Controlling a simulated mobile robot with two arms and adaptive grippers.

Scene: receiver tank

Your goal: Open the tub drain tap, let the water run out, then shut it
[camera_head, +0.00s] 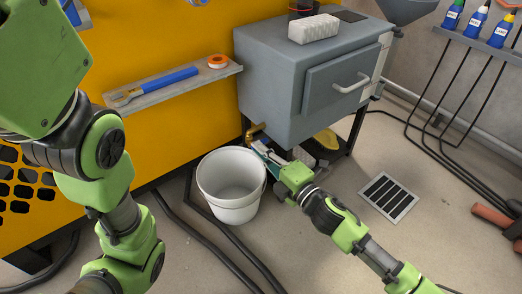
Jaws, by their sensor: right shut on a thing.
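The brass drain tap (255,131) sticks out at the lower left corner of the grey tub (268,80), which stands on dark legs against the yellow machine. My right gripper (262,148) reaches in from the lower right and is shut at the tap; its fingers partly hide the handle, so I cannot tell the handle's position. A white bucket (231,208) stands on the floor below and left of the tap. I see no water stream and no clear water level in the bucket. My left arm fills the left side; its gripper is out of view.
A shelf (190,88) on the yellow machine holds a blue-handled tool (160,84) and an orange tape roll (217,61). Dark hoses (222,250) run along the floor beside the bucket. A floor grate (388,198) lies to the right, with bare floor around it.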

